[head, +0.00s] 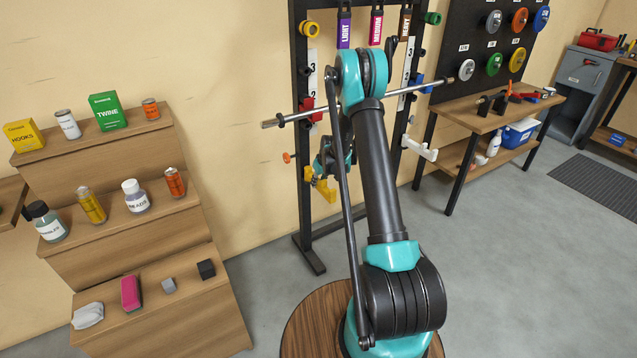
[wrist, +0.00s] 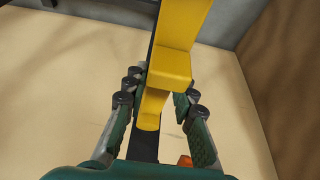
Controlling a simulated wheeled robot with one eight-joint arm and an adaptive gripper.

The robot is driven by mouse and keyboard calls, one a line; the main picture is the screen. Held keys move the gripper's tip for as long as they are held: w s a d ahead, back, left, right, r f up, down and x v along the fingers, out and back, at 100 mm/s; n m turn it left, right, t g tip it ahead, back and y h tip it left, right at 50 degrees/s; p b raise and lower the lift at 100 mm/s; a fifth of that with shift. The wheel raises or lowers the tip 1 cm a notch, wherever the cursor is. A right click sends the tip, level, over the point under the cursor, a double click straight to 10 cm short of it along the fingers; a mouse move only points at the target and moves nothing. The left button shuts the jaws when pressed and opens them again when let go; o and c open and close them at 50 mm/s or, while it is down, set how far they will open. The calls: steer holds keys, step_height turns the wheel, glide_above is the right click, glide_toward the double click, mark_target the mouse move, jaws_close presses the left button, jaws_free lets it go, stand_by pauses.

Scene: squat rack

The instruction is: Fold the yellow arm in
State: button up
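The yellow arm (head: 325,190) is low on the left upright of the black squat rack (head: 303,215). In the head view my gripper (head: 325,172) is beside it, and my own arm links partly hide both. In the wrist view the yellow arm (wrist: 170,65) runs from the top edge down between the two fingers of my gripper (wrist: 161,95). The fingers are spread, one on each side of the yellow arm. I cannot tell whether either finger touches it.
A long metal bar (head: 283,119) crosses the rack above the yellow arm. A white arm (head: 420,148) sticks out from the right upright. An orange knob (head: 288,157) is on the left upright. Stepped wooden shelves (head: 160,245) stand at the left. Grey floor (head: 500,260) is clear at the right.

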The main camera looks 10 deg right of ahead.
jaws_close()
steer(key=shift+d, duration=0.1)
